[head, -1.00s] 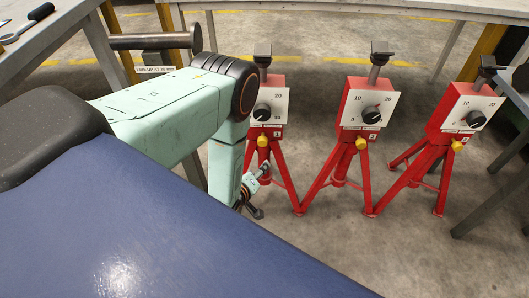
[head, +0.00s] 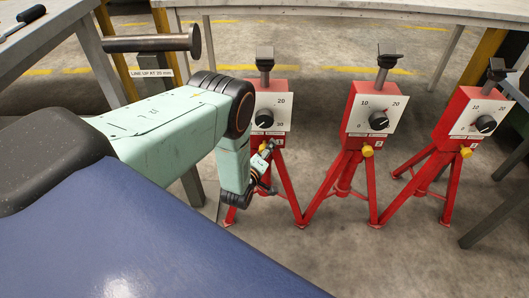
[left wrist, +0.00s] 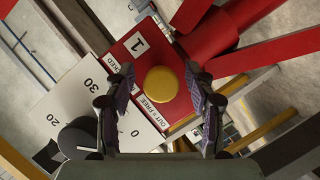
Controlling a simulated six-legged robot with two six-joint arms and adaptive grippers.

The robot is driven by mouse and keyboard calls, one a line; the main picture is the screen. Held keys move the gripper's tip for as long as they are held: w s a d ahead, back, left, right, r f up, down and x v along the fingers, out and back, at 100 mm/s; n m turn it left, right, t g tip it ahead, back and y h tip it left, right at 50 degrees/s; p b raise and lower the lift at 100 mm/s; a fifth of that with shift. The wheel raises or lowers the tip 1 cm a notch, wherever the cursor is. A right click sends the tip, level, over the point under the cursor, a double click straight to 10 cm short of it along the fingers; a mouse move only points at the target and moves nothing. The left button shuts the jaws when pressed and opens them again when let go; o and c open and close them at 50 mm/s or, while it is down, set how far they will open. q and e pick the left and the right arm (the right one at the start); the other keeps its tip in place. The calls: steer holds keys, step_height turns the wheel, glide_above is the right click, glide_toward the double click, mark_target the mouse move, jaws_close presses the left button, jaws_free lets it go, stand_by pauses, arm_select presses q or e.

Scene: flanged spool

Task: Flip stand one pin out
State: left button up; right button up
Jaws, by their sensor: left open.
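Three red stands are in the head view: left (head: 272,118), middle (head: 358,125) and right (head: 458,130). Each has a white scale plate with a black knob. The middle stand's yellow pin (head: 367,151) and the right stand's yellow pin (head: 465,152) show. My left gripper (head: 268,150) is at the left stand's front, below its plate, partly covering that area. In the left wrist view, the left stand's round yellow pin (left wrist: 161,84) lies between the open fingers of my left gripper (left wrist: 160,92), with gaps on both sides. Labels "1" and "OUT = FREE" flank it. My right gripper is out of view.
A grey flanged bar (head: 150,43) sits at upper left above a sign reading "LINE UP AT 20 mm" (head: 152,73). A grey table (head: 350,9) runs along the back. The stands' splayed legs take up floor room; the floor in front is clear.

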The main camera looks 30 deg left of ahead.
arm_select(q)
steer(key=shift+w, duration=0.1)
steer(key=shift+c, duration=0.4)
jaws_close()
